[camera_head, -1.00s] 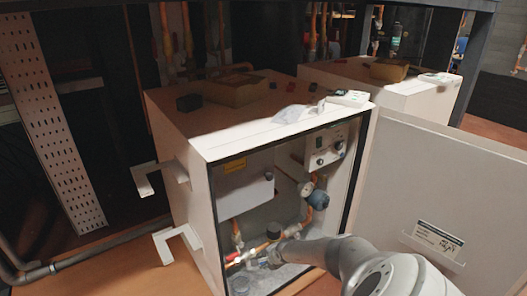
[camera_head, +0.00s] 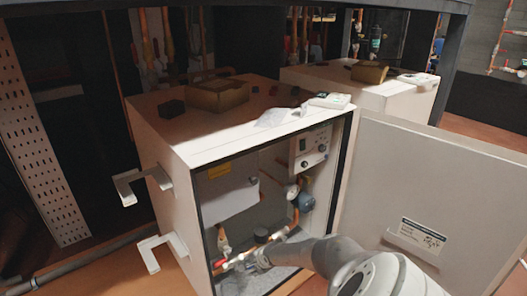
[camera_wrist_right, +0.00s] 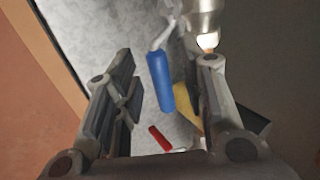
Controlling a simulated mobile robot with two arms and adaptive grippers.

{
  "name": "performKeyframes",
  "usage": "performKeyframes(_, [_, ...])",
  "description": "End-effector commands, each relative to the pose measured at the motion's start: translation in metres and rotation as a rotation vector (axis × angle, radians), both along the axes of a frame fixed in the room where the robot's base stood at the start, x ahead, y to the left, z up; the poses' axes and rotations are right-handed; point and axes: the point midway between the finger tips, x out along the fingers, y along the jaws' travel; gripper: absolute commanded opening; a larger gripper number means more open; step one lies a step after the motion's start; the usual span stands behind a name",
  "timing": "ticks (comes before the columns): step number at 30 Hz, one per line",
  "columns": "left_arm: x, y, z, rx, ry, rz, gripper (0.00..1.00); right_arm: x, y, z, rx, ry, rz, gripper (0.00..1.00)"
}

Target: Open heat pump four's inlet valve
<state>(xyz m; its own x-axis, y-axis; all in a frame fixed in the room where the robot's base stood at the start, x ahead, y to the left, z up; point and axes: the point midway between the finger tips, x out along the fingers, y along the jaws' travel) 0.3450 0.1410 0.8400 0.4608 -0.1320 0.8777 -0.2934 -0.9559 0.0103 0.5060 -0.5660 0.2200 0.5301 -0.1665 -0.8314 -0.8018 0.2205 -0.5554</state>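The open heat pump cabinet (camera_head: 165,140) stands in the middle of the head view, with pipes, a gauge and valves inside. Its number is not readable. My right arm reaches into the lower part, and my right gripper (camera_head: 252,261) is partly hidden there beside a red valve handle (camera_head: 222,263). In the right wrist view my right gripper (camera_wrist_right: 165,95) is open. A blue valve handle (camera_wrist_right: 160,80) lies between its fingers, apparently not clamped. The red handle (camera_wrist_right: 160,138) shows lower down. Which handle belongs to the inlet is not marked. My left gripper is not in view.
The cabinet's open door (camera_head: 440,185) stands to the right of my arm. White brackets (camera_head: 145,184) stick out on the cabinet's left side. A cardboard box (camera_head: 217,95) lies on top. A second cabinet (camera_head: 395,100) stands behind. Inside, a white panel (camera_head: 230,190) hangs above the pipes.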

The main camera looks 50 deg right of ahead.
Motion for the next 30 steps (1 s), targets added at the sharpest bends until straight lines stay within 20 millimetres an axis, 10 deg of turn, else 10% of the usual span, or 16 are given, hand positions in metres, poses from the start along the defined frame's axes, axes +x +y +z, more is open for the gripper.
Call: performKeyframes(30, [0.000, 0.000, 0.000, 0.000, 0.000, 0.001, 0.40, -0.070, 0.023, 0.006, 0.003, 0.004, 0.003, 0.38])
